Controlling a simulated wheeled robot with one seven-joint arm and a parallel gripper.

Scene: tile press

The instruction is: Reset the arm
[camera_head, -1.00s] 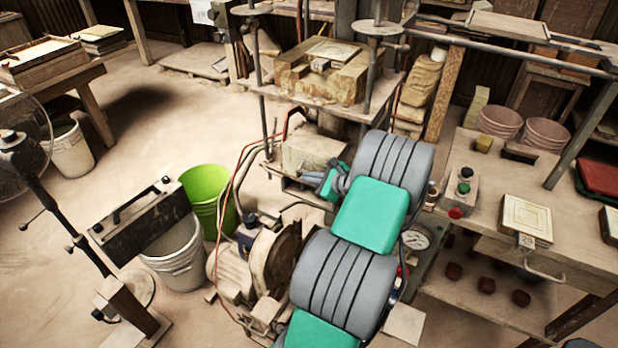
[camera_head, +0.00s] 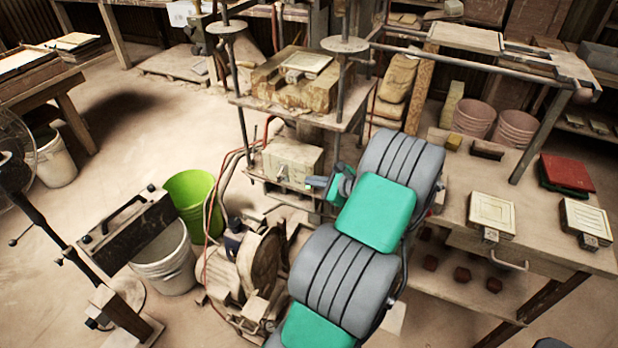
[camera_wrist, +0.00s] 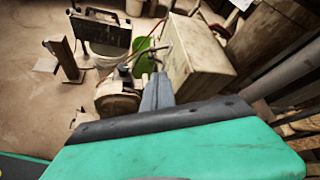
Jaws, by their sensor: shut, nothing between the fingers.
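My gripper (camera_head: 314,183) shows in the head view at the end of my grey and green arm, in front of the press's lower grey box (camera_head: 291,162). Its fingers are shut with nothing between them. In the wrist view my gripper (camera_wrist: 157,92) points away from the camera, with the box (camera_wrist: 183,57) just beyond it to the right. I cannot tell how far apart the fingers and the box are. My arm hides part of the press and the left end of the workbench.
The press (camera_head: 293,80) stands behind my gripper. A motor (camera_head: 250,270), a green bucket (camera_head: 194,193) and a white bucket (camera_head: 165,262) stand left of my arm. A workbench (camera_head: 455,195) with tiles and pink bowls is at right. The floor at far left is mostly open.

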